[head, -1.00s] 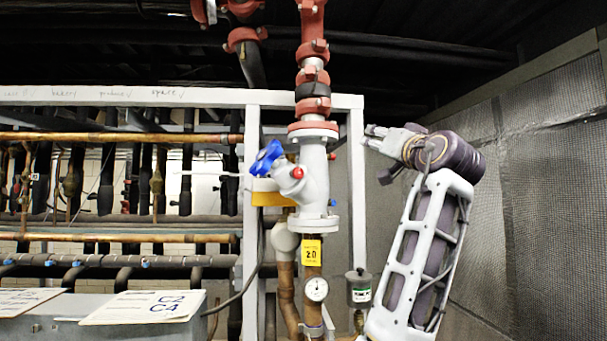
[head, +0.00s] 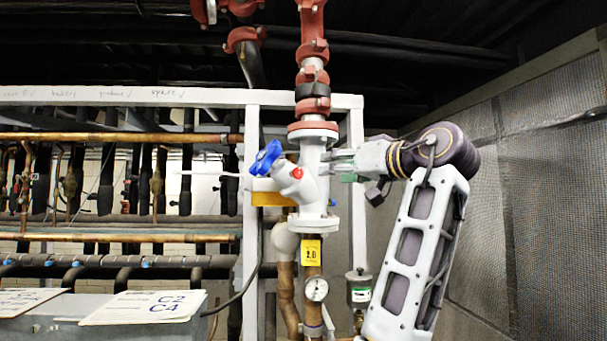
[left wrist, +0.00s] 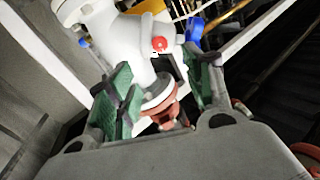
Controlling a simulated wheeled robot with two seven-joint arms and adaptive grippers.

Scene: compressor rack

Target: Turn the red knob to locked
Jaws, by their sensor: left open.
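The red knob (head: 297,172) is a small round cap on the front of the grey-white valve body (head: 315,195). In the left wrist view the red knob (left wrist: 159,44) shows near the top, on the white body. My left gripper (head: 343,161) reaches in from the right in the head view, with its fingertips close to the valve's right side. In the left wrist view my left gripper (left wrist: 157,80) is open, its green-padded fingers on either side of the valve's neck. The knob lies beyond the fingertips, not between them. Contact with the valve cannot be told. My right gripper is not in view.
A blue handwheel (head: 266,158) sits just left of the knob. Red couplings (head: 313,128) rise above the valve, and a pressure gauge (head: 316,290) is below it. White frame posts (head: 357,220) stand close behind. A mesh wall (head: 550,210) bounds the right.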

